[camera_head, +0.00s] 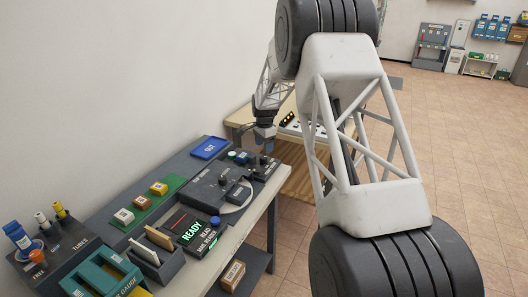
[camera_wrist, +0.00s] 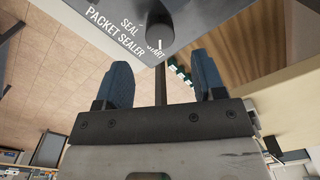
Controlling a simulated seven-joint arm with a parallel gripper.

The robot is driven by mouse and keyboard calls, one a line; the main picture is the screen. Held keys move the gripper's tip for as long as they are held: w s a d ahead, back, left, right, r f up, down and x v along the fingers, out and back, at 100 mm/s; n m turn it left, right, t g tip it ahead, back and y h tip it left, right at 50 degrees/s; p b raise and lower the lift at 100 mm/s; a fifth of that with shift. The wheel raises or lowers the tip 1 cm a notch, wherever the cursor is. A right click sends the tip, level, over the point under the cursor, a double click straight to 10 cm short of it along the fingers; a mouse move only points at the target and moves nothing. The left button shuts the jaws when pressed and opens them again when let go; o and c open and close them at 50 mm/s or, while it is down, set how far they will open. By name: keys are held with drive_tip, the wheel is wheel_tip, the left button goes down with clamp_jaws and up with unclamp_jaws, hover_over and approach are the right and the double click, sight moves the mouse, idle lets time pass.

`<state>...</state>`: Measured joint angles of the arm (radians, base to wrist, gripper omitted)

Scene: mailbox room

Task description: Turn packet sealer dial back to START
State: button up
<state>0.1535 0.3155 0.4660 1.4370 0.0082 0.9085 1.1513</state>
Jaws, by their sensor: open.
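The packet sealer (camera_wrist: 105,15) is a dark panel with white lettering "PACKET SEALER", "SEAL" and "START", upside down or tilted in the wrist view. In the head view my gripper (camera_head: 264,138) hangs above the far end of the bench, over the sealer (camera_head: 264,168), whose dial is too small to make out.
The grey bench (camera_head: 262,208) also holds a READY mail reader (camera_head: 192,230), a blue tray (camera_head: 210,148), a green strip with blocks (camera_head: 135,210), a teal gauge (camera_head: 100,275) and tubes (camera_head: 60,212). A wooden table (camera_head: 300,180) stands beyond. The wall is close behind the bench.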

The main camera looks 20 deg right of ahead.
drive_tip(key=shift+r, duration=0.85)
drive_tip(key=shift+s+a+r, duration=0.2)
drive_tip(key=shift+s+r, duration=0.2)
drive_tip(key=shift+r, duration=0.1)
drive_tip(key=s+a+r+n+t, duration=0.1)
drive_tip(key=s+a+r+n, duration=0.25)
drive_tip(key=s+r, duration=0.75)
drive_tip(key=s+a+r+n, duration=0.35)
drive_tip(key=s+r, duration=0.35)
drive_tip(key=s, duration=0.7)
drive_tip(key=s+a+n, duration=0.3)
drive_tip(key=s+n, duration=0.1)
drive_tip(key=s, duration=1.3)
drive_tip(key=s+a+n+t, duration=0.1)
drive_tip(key=s+a+n, duration=0.2)
drive_tip(key=s, duration=1.4)
drive_tip(key=shift+s+f+n, duration=0.2)
drive_tip(key=shift+n, duration=0.2)
